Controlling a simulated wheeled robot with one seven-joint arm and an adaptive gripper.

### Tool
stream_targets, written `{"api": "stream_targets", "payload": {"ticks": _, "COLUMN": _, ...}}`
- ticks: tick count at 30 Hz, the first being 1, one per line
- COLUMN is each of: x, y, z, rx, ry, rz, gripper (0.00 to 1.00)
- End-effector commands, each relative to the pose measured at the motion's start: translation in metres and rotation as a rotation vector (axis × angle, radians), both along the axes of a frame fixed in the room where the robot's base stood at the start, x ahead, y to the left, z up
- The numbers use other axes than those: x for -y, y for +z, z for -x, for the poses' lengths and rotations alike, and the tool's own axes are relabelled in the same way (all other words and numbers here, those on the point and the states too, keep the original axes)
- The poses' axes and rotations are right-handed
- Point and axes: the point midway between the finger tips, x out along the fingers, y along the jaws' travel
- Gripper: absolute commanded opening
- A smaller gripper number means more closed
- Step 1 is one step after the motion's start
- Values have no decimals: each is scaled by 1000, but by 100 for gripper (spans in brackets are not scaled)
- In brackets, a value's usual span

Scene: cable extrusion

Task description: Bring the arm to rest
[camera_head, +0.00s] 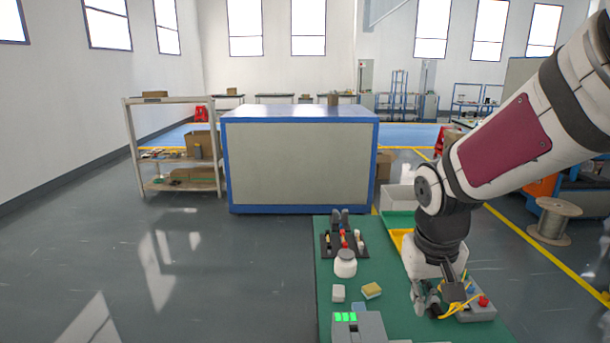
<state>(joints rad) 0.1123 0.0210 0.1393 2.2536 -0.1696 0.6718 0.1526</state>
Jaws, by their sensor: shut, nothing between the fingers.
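My arm (503,140) reaches in from the right side of the head view and bends down over the green-topped table (335,289). My gripper (432,297) points down at the right part of the table and is shut with nothing held. It is beside a grey box with a red button (483,301). A yellow cable (463,306) runs by the gripper and the box. I cannot tell whether the fingers touch the cable or the table.
A black rack with tools (343,243), a white jar (345,264), a yellow sponge (372,290), a small white block (338,293) and a grey device with green lights (357,326) stand on the table. A blue-framed cabinet (299,163) is behind. Open floor lies left.

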Motion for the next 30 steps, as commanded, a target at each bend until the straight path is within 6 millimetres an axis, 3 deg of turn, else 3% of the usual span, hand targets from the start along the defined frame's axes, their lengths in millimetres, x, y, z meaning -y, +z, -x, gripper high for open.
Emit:
{"api": "stream_targets", "payload": {"ticks": 3, "x": -1, "y": 35, "z": 26, "rx": 57, "ry": -3, "rz": 2, "gripper": 0}}
{"api": "stream_targets", "payload": {"ticks": 12, "x": -6, "y": 93, "z": 98, "rx": 182, "ry": 3, "rz": -30, "gripper": 0}}
{"api": "stream_targets", "payload": {"ticks": 21, "x": -13, "y": 114, "z": 154, "rx": 272, "ry": 21, "rz": -83, "gripper": 0}}
{"api": "stream_targets", "payload": {"ticks": 30, "x": -14, "y": 115, "z": 164, "rx": 287, "ry": 28, "rz": -94, "gripper": 0}}
